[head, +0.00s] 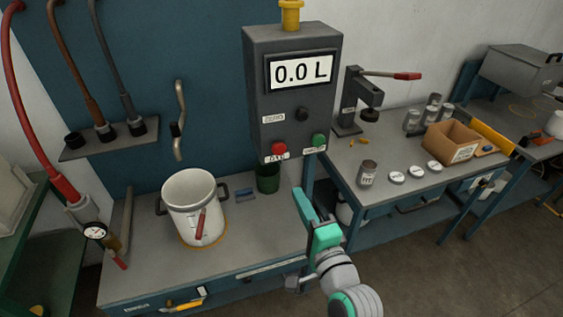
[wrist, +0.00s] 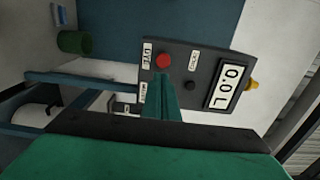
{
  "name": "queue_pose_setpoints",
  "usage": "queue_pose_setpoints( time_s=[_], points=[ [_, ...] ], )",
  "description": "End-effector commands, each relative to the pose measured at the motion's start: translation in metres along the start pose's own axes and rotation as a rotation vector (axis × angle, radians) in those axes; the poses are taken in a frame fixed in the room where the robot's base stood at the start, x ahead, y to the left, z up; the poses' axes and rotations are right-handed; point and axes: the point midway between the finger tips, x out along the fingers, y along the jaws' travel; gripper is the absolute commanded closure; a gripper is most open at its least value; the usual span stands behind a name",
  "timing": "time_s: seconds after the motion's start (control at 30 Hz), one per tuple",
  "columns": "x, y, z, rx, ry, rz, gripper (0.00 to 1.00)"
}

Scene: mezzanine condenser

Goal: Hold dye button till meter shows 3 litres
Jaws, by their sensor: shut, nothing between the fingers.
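The grey meter box (head: 293,95) stands above the bench, and its display (head: 300,72) reads 0.0 L. The red button (head: 278,149) is at its lower left, with a label reading DYE beside it; the red button (wrist: 163,61) and the DYE label (wrist: 147,53) also show in the wrist view. A green button (head: 319,140) is at the lower right. My gripper (head: 299,192) is shut and empty, below and in front of the box. In the wrist view, my fingertips (wrist: 163,78) appear just beside the red button; the green button is not visible there. No contact is visible.
A white pot (head: 194,208) with black handles stands on the bench left of the box. A dark green cup (head: 268,178) is under the box. A black knob (head: 302,114) sits above the buttons. The right bench (head: 430,185) holds a press, cans and a cardboard box.

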Motion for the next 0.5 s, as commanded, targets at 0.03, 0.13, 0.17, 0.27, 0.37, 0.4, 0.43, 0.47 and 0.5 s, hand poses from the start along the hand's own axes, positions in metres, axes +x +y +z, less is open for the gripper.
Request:
queue_pose_setpoints(
  time_s=[0.03,0.13,0.17,0.27,0.37,0.4,0.43,0.47,0.5],
  points=[
    [0.000,0.000,0.001,0.000,-0.001,0.000,1.00],
    [0.002,0.000,0.001,-0.001,-0.002,0.000,1.00],
    [0.004,0.000,0.001,-0.001,-0.003,0.000,1.00],
    [0.012,-0.001,0.002,-0.002,-0.003,-0.001,1.00],
    [0.027,-0.001,0.002,-0.002,-0.005,-0.002,1.00],
    [0.034,-0.001,0.003,-0.002,-0.005,-0.002,1.00],
    [0.039,-0.001,0.002,-0.001,-0.006,-0.001,1.00],
    [0.045,0.000,0.002,-0.002,-0.005,-0.001,1.00],
    [0.053,-0.001,0.003,-0.002,-0.005,-0.001,1.00]
  ],
)
